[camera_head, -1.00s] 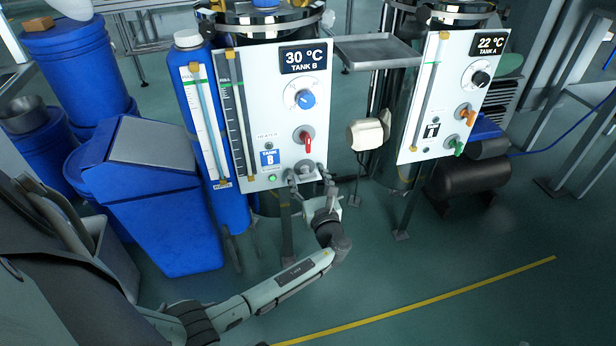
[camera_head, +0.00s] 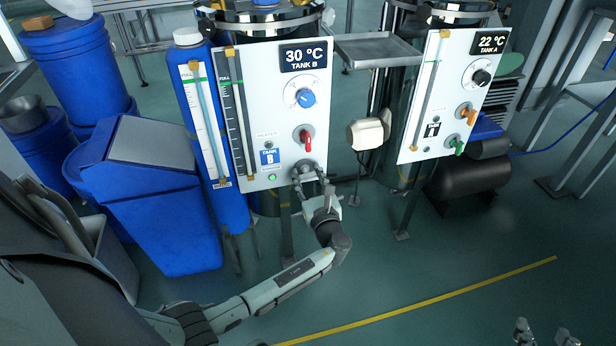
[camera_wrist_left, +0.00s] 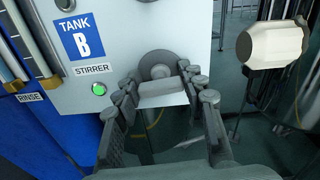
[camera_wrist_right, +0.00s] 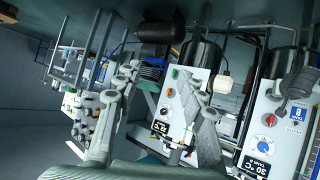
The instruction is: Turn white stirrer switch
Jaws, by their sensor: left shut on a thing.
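The white stirrer switch (camera_wrist_left: 160,92) sits on a round grey base at the lower edge of the Tank B panel (camera_head: 255,120). In the left wrist view its white handle lies roughly level between my fingers. My left gripper (camera_head: 306,176) is shut on the handle, and its fingers (camera_wrist_left: 165,88) hide the handle's ends. The STIRRER label and a lit green lamp (camera_wrist_left: 99,88) are left of the switch. My right gripper (camera_head: 544,334) shows at the bottom right, away from the panels. In the right wrist view its fingers (camera_wrist_right: 160,78) are spread and empty.
Above the switch are a red heater knob (camera_head: 306,140) and a blue dial (camera_head: 305,98). A cream motor housing (camera_head: 367,133) is right of the panel. The Tank A panel (camera_head: 450,95) stands further right. The floor in front is clear.

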